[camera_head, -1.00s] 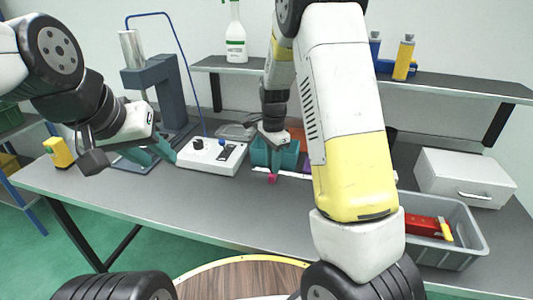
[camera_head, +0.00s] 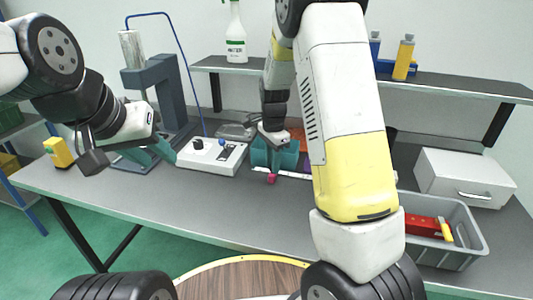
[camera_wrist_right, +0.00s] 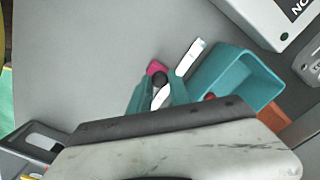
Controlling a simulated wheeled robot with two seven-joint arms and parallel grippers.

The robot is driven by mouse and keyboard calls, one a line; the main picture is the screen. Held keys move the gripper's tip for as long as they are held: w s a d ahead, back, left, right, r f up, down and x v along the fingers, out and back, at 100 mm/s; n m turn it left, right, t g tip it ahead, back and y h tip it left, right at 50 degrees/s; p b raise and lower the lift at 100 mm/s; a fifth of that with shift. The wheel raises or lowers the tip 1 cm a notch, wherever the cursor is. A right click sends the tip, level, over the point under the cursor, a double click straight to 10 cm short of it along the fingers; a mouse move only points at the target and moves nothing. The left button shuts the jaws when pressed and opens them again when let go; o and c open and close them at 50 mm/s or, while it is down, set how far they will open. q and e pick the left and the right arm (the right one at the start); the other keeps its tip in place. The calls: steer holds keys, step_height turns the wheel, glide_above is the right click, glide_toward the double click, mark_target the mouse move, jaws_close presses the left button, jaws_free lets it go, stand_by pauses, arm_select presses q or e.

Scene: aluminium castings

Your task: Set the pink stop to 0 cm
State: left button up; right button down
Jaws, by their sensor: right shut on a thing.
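The pink stop (camera_head: 271,179) sits on a white scale strip (camera_head: 295,175) on the bench, in front of a teal bin. In the right wrist view the pink stop (camera_wrist_right: 155,68) shows with a black knob (camera_wrist_right: 160,79) between the teal fingertips, and the white strip (camera_wrist_right: 190,57) runs up and to the right. My right gripper (camera_wrist_right: 160,88) is shut on the stop at its knob. The scale's marks cannot be read. In the head view my right gripper (camera_head: 271,165) reaches down at the bin. My left gripper (camera_head: 155,152) hangs at the left with teal fingers apart, seemingly empty.
The teal bin (camera_wrist_right: 245,75) stands close beside the strip. A white control box (camera_head: 212,157) stands left of it. A grey crate (camera_head: 470,225) with a red item and a white drawer box (camera_head: 465,178) are at the right. The bench front is clear.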

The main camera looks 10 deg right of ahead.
steer(key=shift+a, duration=0.1)
steer(key=w+a, duration=0.1)
steer(key=a, duration=0.3)
steer(key=w+a, duration=0.1)
steer(key=a, duration=0.1)
steer(key=shift+w+r, duration=0.1)
steer(key=shift+w, duration=0.25)
steer(key=c, duration=1.2)
jaws_free()
steer(key=shift+a, duration=0.15)
steer(key=shift+r, duration=0.1)
step_height(320, 180, up, 8)
steer(key=shift+f, duration=0.25)
